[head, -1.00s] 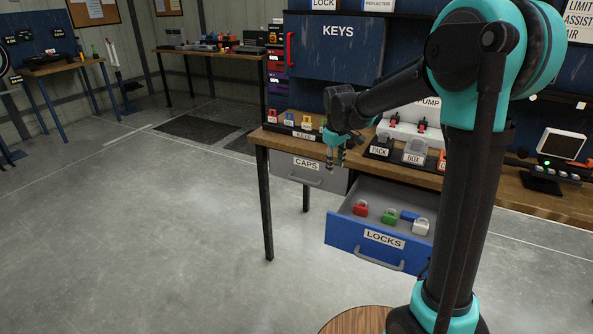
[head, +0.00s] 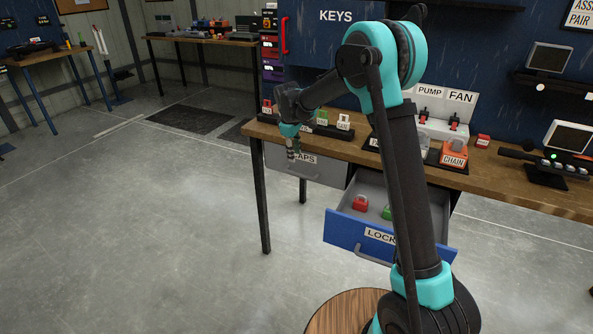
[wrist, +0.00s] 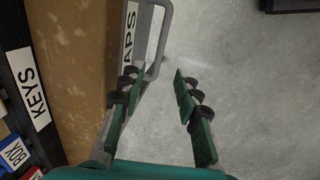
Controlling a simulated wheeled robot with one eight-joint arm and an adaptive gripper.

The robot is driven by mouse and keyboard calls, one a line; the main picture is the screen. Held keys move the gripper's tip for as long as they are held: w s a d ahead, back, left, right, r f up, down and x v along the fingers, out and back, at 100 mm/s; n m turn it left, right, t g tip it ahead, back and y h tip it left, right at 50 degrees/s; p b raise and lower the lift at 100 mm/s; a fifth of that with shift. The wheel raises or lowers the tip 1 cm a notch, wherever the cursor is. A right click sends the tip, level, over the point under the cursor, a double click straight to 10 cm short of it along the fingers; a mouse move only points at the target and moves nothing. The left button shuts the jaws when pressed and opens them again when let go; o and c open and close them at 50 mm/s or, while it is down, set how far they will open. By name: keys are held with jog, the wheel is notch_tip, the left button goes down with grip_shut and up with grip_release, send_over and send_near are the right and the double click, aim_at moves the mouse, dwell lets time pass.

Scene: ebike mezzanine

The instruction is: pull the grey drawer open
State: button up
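The grey drawer (head: 326,170) labelled CAPS is shut, under the left end of the wooden workbench. Its bar handle shows in the wrist view (wrist: 163,45), beyond my fingertips, and is partly hidden by my arm in the head view. My gripper (head: 292,150) hangs pointing down in front of the drawer's left part. In the wrist view my gripper (wrist: 156,85) is open, with a clear gap between its green-padded fingers. The left finger is over the drawer front near one end of the handle; the right finger is over the floor. Contact cannot be told.
The blue LOCKS drawer (head: 343,232) stands open at right, holding a red lock (head: 360,203) and a green one. The bench top (head: 497,177) carries the KEYS rack (wrist: 28,85) and an orange CHAIN block (head: 453,154). Floor in front and left is clear.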

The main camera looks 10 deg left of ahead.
aim_at(297, 173)
jog(key=f, duration=0.3)
jog(key=w+f, duration=0.1)
jog(key=f, duration=0.5)
jog(key=shift+w+d+f, duration=0.2)
jog(key=shift+w+d, duration=0.15)
jog(key=shift+w, duration=0.05)
grip_shut()
